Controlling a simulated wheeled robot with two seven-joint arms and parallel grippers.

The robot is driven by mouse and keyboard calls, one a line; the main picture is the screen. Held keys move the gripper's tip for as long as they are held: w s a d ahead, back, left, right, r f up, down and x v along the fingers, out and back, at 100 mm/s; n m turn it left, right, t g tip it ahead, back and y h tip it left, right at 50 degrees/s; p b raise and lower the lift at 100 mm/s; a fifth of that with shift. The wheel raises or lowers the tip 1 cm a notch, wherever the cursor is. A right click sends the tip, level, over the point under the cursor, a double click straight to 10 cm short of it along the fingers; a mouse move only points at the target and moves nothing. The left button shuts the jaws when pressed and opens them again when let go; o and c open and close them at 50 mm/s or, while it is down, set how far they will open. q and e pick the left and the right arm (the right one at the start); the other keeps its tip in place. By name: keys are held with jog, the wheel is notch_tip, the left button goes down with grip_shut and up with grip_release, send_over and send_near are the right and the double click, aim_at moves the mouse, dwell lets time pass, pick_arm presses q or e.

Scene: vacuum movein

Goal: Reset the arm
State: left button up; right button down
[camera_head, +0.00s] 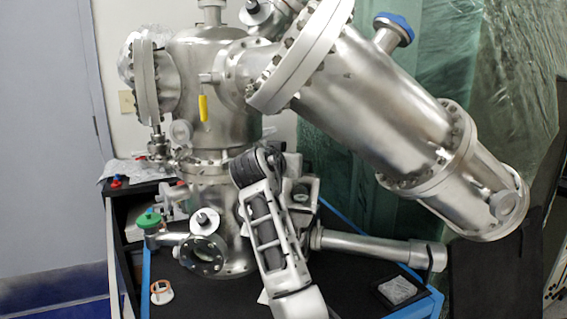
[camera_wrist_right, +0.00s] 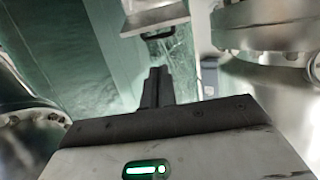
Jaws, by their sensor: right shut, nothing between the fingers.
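My right arm (camera_head: 268,230), white with dark joints, rises from the bottom middle in the head view, in front of the steel vacuum chamber (camera_head: 205,95). The gripper at its end cannot be made out clearly there; the arm links cover that area. In the right wrist view my right gripper (camera_wrist_right: 157,78) has its dark fingers together, with nothing between them. Blurred steel parts show on both sides of the fingers. My left gripper is not in view.
A large steel cylinder (camera_head: 385,110) slants down to the right above the black table (camera_head: 345,295) with blue edges. A steel pipe (camera_head: 370,246) runs low at right. A small ring part (camera_head: 161,292) and a clear block (camera_head: 397,290) lie on the table. Plastic sheeting (camera_head: 500,80) hangs behind.

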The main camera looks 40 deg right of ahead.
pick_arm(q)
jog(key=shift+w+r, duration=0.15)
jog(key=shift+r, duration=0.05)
pick_arm(e)
jog(key=shift+v, duration=1.8)
jog(key=shift+d+r, duration=0.1)
jog(key=shift+r, duration=0.1)
